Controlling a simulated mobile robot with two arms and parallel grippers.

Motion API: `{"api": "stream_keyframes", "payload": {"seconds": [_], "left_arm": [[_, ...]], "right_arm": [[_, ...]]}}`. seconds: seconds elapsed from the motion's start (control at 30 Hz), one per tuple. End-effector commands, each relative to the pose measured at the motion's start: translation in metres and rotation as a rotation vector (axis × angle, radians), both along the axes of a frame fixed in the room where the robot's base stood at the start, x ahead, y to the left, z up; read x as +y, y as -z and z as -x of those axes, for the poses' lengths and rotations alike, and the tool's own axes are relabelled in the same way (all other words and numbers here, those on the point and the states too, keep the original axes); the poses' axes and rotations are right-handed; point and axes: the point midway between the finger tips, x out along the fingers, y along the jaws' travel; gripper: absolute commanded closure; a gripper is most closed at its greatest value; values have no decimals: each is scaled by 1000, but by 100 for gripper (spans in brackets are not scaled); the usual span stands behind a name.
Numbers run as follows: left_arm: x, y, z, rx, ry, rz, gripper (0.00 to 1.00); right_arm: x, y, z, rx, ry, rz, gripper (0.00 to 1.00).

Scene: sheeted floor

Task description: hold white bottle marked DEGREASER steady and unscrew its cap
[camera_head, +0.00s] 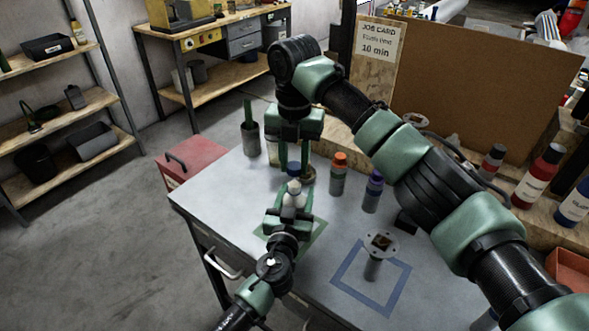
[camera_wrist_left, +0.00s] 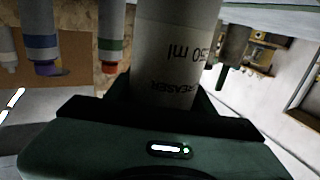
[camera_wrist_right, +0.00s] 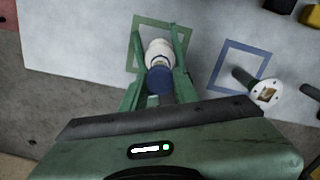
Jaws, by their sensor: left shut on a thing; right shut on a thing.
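The white bottle (camera_head: 291,205) with a blue cap (camera_head: 294,186) stands upright at the near-left part of the grey table. My left gripper (camera_head: 286,219) is shut around the bottle's body; part of its upside-down label shows in the left wrist view (camera_wrist_left: 178,50). My right gripper (camera_head: 294,176) points down from above and is shut on the blue cap, which shows between its fingers in the right wrist view (camera_wrist_right: 159,80). I cannot tell whether the cap's thread is loose.
An orange-capped bottle (camera_head: 338,178) and a purple-capped bottle (camera_head: 372,192) stand to the right. A flanged metal part (camera_head: 380,245) stands within a blue square outline (camera_head: 343,285). A grey pot (camera_head: 251,140) is behind left. My right arm passes over the table's right side.

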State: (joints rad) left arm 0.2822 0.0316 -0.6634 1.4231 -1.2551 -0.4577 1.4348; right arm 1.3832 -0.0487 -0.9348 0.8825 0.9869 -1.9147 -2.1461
Motion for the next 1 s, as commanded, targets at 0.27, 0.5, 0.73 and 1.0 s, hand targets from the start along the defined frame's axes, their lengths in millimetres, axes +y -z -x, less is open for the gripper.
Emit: {"api": "stream_keyframes", "payload": {"seconds": [0.27,0.5,0.73,1.0], "left_arm": [[0,0,0,-1,0,0,100],[0,-1,0,-1,0,0,22],[0,0,1,0,0,0,22],[7,2,34,2,0,4,22]], "right_arm": [[0,-12,0,1,0,0,100],[0,-12,0,0,0,0,100],[0,-12,0,0,0,0,100],[0,-7,0,0,0,0,100]]}}
